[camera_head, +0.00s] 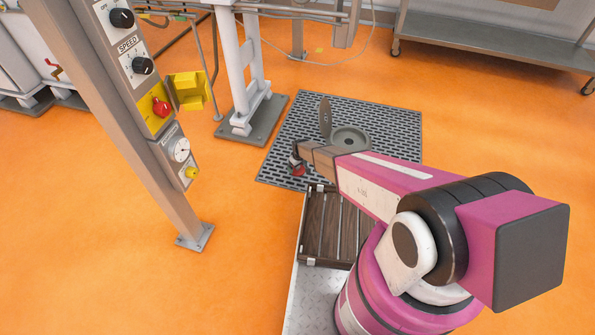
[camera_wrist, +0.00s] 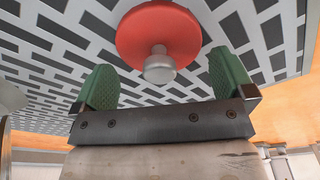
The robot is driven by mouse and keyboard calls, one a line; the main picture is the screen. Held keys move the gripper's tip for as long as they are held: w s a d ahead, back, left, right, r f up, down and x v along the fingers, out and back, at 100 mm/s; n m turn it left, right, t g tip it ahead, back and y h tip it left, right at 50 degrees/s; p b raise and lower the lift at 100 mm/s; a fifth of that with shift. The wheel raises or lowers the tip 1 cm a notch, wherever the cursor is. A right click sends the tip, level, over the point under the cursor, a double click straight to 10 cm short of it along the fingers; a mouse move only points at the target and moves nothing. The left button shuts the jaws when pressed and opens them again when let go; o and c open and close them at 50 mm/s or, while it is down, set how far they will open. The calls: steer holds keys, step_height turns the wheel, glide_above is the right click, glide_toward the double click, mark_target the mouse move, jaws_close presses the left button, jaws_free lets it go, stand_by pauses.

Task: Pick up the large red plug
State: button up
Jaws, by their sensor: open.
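The large red plug is a round red disc (camera_wrist: 140,32) with a short metal knob at its centre, at the top middle of the wrist view. In the head view a small part of the red plug (camera_head: 298,172) shows beside the end of my arm, over the grating. My gripper (camera_wrist: 162,68) is open, with one green-padded finger to each side of the knob. The knob lies near the line between the fingertips, and neither pad touches it. In the head view my gripper (camera_head: 296,161) is small and mostly hidden.
A dark floor grating (camera_head: 385,112) holds a round grey drain opening (camera_head: 350,140) with a raised lid (camera_head: 325,117). A post with a control panel (camera_head: 150,100) stands to the left. A slatted wooden platform (camera_head: 325,235) is by my base. Orange floor lies open on the left.

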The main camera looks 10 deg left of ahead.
step_height(320, 180, down, 2)
steer(key=shift+w+a+f, duration=0.1)
steer(key=shift+f, duration=0.15)
steer(key=shift+c, duration=0.3)
steer(key=c, duration=0.6)
steer(key=shift+o, duration=0.2)
steer(key=shift+r, duration=0.1)
